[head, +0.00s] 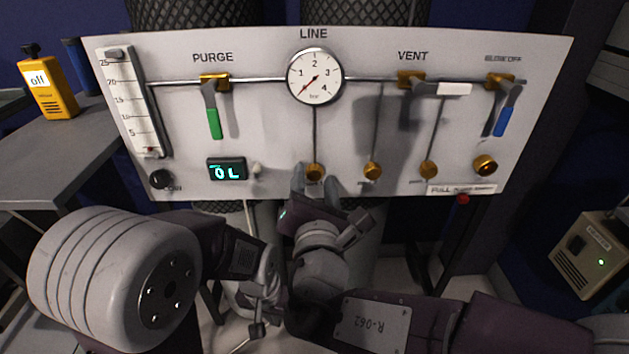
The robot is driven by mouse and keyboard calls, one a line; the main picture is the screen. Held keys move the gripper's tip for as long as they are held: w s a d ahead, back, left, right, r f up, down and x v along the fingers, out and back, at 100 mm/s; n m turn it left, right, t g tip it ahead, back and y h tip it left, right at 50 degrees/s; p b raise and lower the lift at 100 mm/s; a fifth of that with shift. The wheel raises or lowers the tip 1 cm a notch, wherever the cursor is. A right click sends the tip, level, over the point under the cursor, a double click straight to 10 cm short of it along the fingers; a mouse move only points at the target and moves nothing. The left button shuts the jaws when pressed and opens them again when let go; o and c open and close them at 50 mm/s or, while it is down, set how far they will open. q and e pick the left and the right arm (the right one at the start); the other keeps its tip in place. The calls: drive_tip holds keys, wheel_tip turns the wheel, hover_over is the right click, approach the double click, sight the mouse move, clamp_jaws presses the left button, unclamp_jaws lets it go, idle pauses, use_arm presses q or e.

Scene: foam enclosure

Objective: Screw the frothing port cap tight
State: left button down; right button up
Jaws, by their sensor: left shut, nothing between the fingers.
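Three brass caps sit in a row low on the white panel (265,120): a left cap (315,172), a middle cap (373,171) and a right cap (428,169). The labels under them are too small or hidden to read, so I cannot tell which is the frothing port cap. My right gripper (315,186) points up at the left cap, with one finger on each side and the cap showing between them. The fingers look spread; I cannot tell whether they touch it. My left gripper (258,312) is shut and empty, below the panel.
A brass fitting (485,165) with a dark centre is at the panel's lower right. A gauge (315,76), green handle (214,123) and blue handle (503,121) stand out above. A grey table (55,160) with a yellow device (48,87) is left.

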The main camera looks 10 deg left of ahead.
drive_tip(key=shift+s, duration=0.1)
drive_tip(key=p+v, duration=0.3)
drive_tip(key=v, duration=0.6)
drive_tip(key=shift+p, duration=0.35)
